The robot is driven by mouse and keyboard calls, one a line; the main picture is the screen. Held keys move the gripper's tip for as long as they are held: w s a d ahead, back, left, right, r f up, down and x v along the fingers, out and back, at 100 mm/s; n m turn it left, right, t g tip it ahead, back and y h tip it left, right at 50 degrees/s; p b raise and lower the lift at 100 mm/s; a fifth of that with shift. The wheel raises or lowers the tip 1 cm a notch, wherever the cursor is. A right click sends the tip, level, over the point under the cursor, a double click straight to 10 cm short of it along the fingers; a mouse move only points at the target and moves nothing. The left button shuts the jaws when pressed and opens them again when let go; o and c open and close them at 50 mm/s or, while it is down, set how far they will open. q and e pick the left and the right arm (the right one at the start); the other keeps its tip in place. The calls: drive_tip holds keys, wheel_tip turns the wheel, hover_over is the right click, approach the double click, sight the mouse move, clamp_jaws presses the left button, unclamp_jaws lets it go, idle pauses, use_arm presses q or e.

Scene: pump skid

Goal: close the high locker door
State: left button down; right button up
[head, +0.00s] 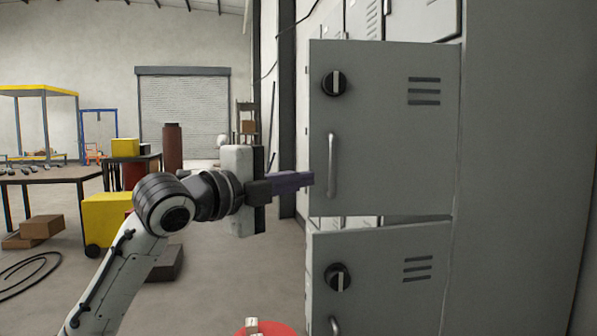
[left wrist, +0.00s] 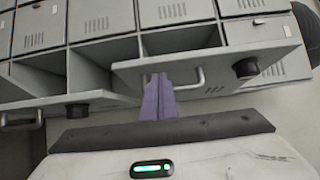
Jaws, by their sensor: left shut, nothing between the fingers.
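The high locker door (head: 385,115) stands open in the head view, a grey panel with a black knob (head: 334,83), a vertical bar handle (head: 332,165) and vent slots. My left gripper (head: 310,179) is shut and empty, its purple fingers pointing right at the door's free edge, near handle height. In the left wrist view the purple fingers (left wrist: 158,82) reach the edge of the same door (left wrist: 225,66), beside its handle (left wrist: 201,78). I cannot tell whether they touch it. My right gripper is not in view.
A lower locker door (head: 385,275) also stands open beneath; it shows at left in the left wrist view (left wrist: 55,108). A grey locker side fills the right. A red round object (head: 272,328) is at the bottom edge.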

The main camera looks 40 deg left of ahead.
use_arm(q)
drive_tip(key=shift+w+a, duration=0.55)
drive_tip(key=shift+w, duration=0.1)
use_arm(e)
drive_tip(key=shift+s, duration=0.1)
use_arm(q)
drive_tip(key=shift+a, duration=0.15)
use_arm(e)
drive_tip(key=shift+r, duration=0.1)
